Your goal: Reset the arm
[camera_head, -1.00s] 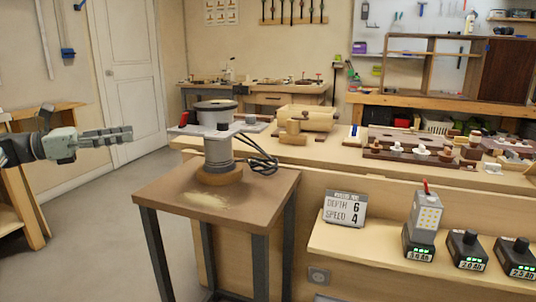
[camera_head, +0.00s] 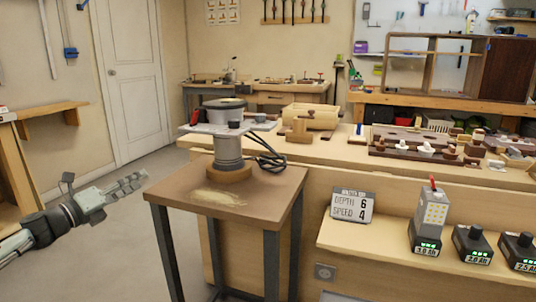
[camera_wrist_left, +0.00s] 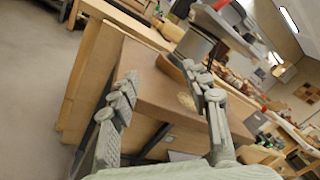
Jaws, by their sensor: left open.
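My left gripper (camera_head: 142,180) is at the left of the head view, over the grey floor, to the left of the small brown table (camera_head: 240,212). It is open and empty. In the left wrist view its two fingers (camera_wrist_left: 165,95) stand apart, with the brown table (camera_wrist_left: 150,85) seen beyond and between them. My right gripper is in neither view.
A router (camera_head: 229,150) with a black cord stands on the brown table. The long workbench (camera_head: 330,158) behind holds wooden parts. Batteries (camera_head: 472,245) and a sign (camera_head: 352,205) stand on a lower shelf at the right. The floor (camera_head: 110,265) at the left is clear.

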